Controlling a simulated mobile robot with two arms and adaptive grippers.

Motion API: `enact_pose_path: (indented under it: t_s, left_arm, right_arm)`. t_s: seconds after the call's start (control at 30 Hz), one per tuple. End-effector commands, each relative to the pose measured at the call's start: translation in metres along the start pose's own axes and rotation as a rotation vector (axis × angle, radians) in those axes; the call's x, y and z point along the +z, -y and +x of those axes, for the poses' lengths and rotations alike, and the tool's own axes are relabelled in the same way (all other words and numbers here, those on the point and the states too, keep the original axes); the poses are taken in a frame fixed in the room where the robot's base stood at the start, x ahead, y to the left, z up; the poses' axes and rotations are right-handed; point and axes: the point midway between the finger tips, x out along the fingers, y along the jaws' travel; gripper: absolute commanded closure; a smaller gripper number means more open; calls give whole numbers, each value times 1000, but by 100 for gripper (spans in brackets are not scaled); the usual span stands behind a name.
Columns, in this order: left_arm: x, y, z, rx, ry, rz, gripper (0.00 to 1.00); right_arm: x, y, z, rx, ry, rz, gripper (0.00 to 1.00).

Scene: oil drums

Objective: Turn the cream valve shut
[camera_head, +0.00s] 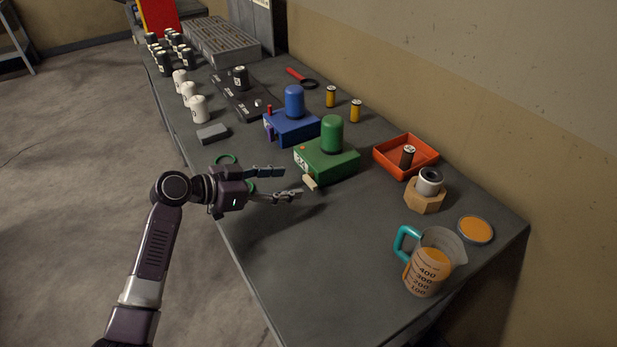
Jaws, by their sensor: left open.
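The cream valve (310,182) is a small cream handle at the front lower corner of the green box (330,163). The green box carries a green cylinder (332,134) on top. My left gripper (291,184) comes in from the left with its two fingers open and empty. Its fingertips are just left of the cream valve, and I cannot tell whether one touches it. My right gripper is not in view.
A blue box (292,127) with a blue cylinder stands behind the green one. An orange tray (430,145), a wooden block (426,201) and a measuring jug (431,265) are to the right. The table's front middle is clear.

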Motion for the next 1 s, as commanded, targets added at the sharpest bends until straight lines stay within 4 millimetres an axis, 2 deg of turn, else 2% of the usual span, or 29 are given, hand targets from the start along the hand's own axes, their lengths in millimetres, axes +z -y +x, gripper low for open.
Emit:
enact_pose_path:
  t_s: [0.1, 0.3, 0.5, 0.73, 0.77, 1.0]
  left_arm:
    - [-3, -1, 20, 3, -1, -4, 44]
    - [-2, 0, 46, 1, 0, -3, 44]
    - [0, 0, 57, 0, 1, -1, 44]
    - [0, 0, 58, 0, 1, 0, 44]
    - [0, 0, 58, 0, 1, 0, 45]
    - [0, 0, 57, 0, 2, 0, 72]
  right_arm:
    - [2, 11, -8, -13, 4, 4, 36]
    - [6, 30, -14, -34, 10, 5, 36]
    - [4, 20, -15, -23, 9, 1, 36]
    - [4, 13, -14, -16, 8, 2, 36]
    - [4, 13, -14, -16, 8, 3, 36]
    - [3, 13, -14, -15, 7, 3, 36]
